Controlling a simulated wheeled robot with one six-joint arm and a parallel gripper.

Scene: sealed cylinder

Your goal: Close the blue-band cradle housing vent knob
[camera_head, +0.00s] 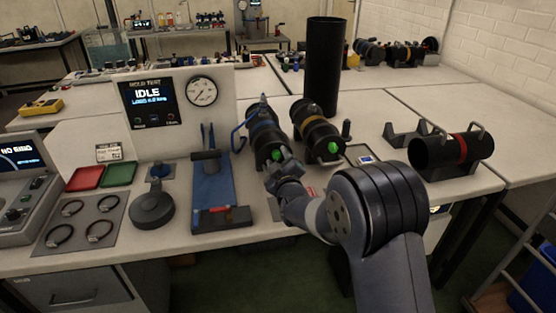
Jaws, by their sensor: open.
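The blue-band housing (264,131) is a dark cylinder lying in the cradle area at the table's middle, its end facing me. Its green vent knob (277,155) shows on that near end, just above my gripper. My gripper (282,165) is open at the knob, with its fingers close to the housing's near end. It partly covers the lower part of that end. I cannot tell whether the fingers touch the knob or which way the knob is turned.
A yellow-band housing (313,121) with a green knob (333,148) lies close on the right. A tall black cylinder (324,70) stands behind. A blue hose (239,134) runs on the left, near a blue fixture (212,182). A red-band housing (432,153) lies farther right.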

